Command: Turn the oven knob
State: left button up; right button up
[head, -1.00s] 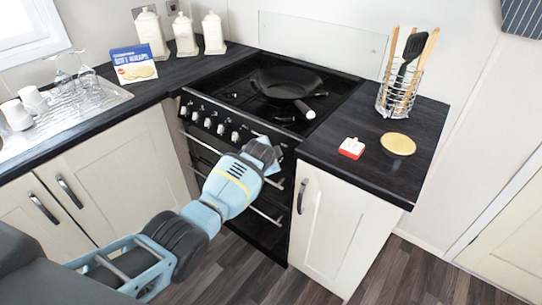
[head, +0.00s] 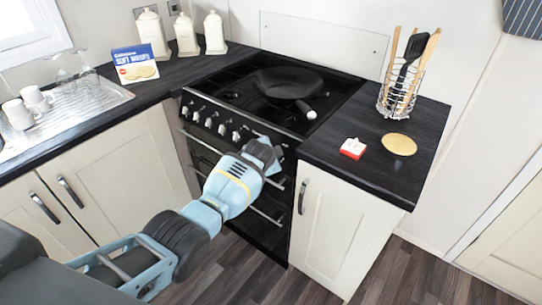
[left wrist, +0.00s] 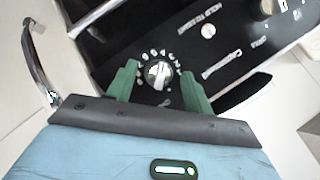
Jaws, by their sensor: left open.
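The oven's front panel in the head view carries a row of silver knobs (head: 222,129). My left gripper (head: 268,150) is at the right end of this panel. In the left wrist view a silver knob (left wrist: 158,74) with white markings around it sits between the two green fingertips of my left gripper (left wrist: 157,84). The fingers are open, with a gap on each side of the knob. In the head view the gripper hides this knob. My right gripper is not in view.
A black pan (head: 288,82) stands on the hob. An oven door handle (head: 265,216) and a cupboard handle (head: 302,196) stick out near my left arm. A red and white box (head: 352,148) and a round tan disc (head: 399,144) lie on the right worktop.

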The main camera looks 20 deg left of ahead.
pick_arm(q)
jog(key=p+v, duration=0.2)
jog(key=v, duration=0.5)
jog(key=shift+s+r, duration=0.2)
jog(key=shift+s, duration=0.05)
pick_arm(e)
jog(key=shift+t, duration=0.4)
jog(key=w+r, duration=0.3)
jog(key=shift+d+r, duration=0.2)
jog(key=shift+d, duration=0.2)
pick_arm(q)
jog(key=s+f+n+h, duration=0.1)
jog(key=s+f+n, duration=0.1)
jog(key=s+f, duration=0.8)
jog(key=s+f+n+h, duration=0.1)
jog(key=s+f+n, duration=0.1)
jog(key=s+f, duration=0.75)
jog(key=s+r+n, duration=0.2)
jog(key=s+n, duration=0.2)
jog(key=s, duration=2.2)
jog(key=shift+s+n+h, duration=0.3)
jog(key=shift+s, duration=0.05)
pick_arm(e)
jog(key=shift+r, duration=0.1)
